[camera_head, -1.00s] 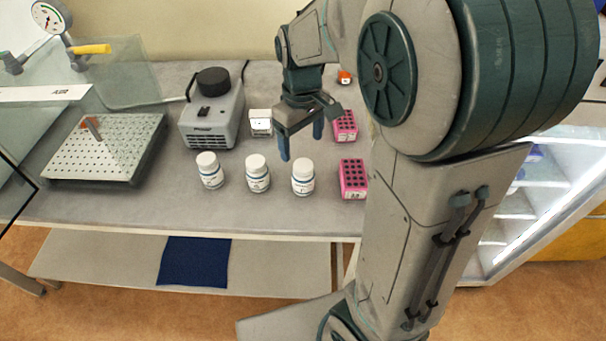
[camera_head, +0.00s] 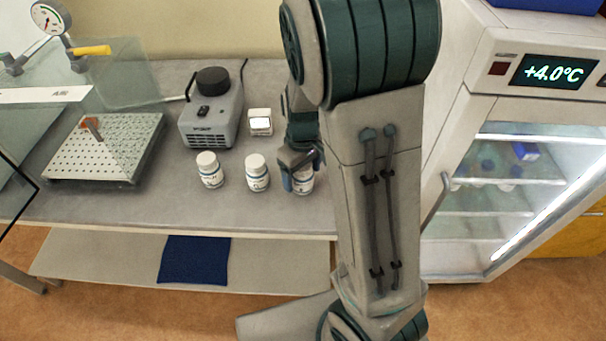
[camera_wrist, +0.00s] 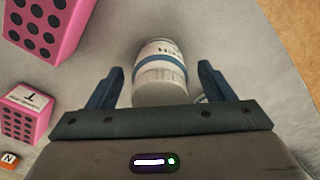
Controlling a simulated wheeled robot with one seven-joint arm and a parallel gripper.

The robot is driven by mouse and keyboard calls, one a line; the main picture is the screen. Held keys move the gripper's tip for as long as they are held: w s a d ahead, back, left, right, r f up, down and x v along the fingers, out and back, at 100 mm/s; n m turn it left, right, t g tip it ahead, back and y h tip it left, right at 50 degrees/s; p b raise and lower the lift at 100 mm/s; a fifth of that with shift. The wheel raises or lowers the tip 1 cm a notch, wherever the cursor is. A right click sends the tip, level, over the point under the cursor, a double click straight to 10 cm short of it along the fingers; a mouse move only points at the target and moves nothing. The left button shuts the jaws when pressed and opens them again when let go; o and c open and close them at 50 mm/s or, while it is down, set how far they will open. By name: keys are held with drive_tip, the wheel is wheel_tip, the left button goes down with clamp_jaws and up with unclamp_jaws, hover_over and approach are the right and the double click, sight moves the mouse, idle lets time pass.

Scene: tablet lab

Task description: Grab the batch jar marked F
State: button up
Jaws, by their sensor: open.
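Three white jars with white caps stand in a row on the grey bench in the head view: a left jar (camera_head: 209,171), a middle jar (camera_head: 257,175) and a right jar (camera_head: 305,186). Their letters are too small or blurred to read, so I cannot tell which is F. My gripper (camera_head: 302,178) is open at the right jar and partly hides it. In the wrist view this jar (camera_wrist: 160,65) stands between the two spread fingers of my gripper (camera_wrist: 161,72), with a gap on each side. Its label is partly seen and unreadable.
A grey device (camera_head: 212,115), a small white box (camera_head: 260,122) and a perforated plate (camera_head: 105,150) stand on the bench. A fridge (camera_head: 520,170) is right.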

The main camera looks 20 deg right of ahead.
drive_tip(key=shift+c, duration=0.3)
drive_tip(key=c, duration=1.1)
drive_tip(key=shift+o, duration=0.2)
